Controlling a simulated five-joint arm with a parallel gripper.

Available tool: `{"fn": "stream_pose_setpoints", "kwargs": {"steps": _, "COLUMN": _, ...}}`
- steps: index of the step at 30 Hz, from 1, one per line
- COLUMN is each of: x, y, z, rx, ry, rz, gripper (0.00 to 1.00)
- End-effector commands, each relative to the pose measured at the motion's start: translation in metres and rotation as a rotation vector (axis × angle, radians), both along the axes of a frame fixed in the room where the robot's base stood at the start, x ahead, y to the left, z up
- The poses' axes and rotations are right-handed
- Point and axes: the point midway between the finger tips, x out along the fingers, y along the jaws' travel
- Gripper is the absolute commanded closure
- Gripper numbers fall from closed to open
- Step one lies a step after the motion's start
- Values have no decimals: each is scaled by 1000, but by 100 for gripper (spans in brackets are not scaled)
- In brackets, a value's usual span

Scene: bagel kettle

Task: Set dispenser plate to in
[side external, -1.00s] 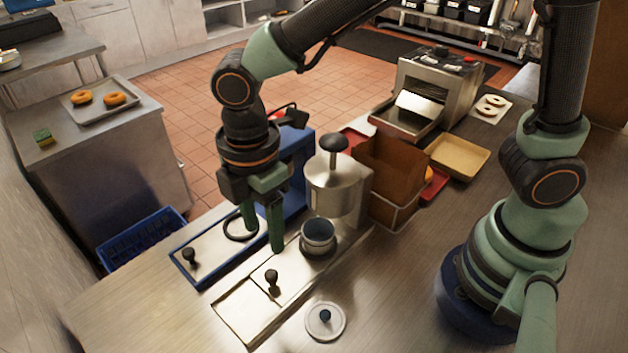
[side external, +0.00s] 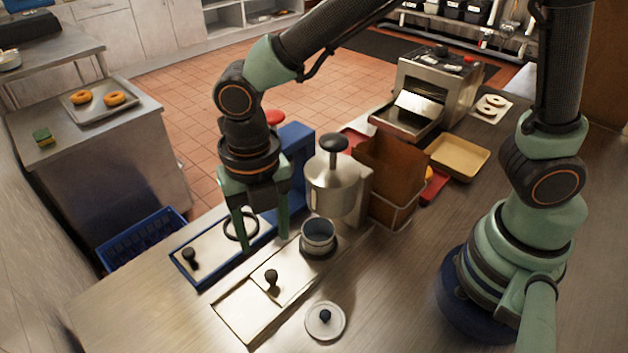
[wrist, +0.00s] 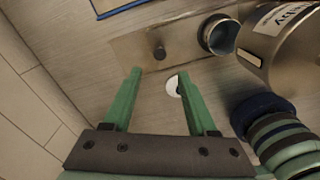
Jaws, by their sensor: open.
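The dispenser is a steel hopper (side external: 335,185) with a black top knob, standing over a long steel base. A flat plate (side external: 247,309) with a small upright black knob (side external: 271,277) lies along that base, on the side away from the hopper. The plate's knob also shows in the wrist view (wrist: 159,52), ahead of and between my fingertips in the picture. A small blue-grey cup (side external: 318,237) sits under the hopper. My gripper (side external: 264,242) is open and empty, pointing down above the strip between the base and the blue-framed tray, apart from the knob.
A blue-framed tray (side external: 207,243) with another black knob and a dark ring lies behind the base, below a blue upright (side external: 296,150). A round lid (side external: 325,320) lies in front. A brown bin (side external: 388,175) stands right of the hopper. The counter's front left is clear.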

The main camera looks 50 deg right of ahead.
Motion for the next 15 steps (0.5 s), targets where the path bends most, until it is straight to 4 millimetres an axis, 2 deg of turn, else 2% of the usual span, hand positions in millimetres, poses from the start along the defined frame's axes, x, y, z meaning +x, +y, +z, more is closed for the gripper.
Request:
{"fn": "stream_pose_setpoints", "kwargs": {"steps": 9, "x": -2, "y": -1, "z": -61, "rx": -6, "ry": 7, "rz": -3, "gripper": 42}}
{"fn": "stream_pose_setpoints", "kwargs": {"steps": 15, "x": -1, "y": -1, "z": -92, "rx": -3, "ry": 5, "rz": -3, "gripper": 42}}
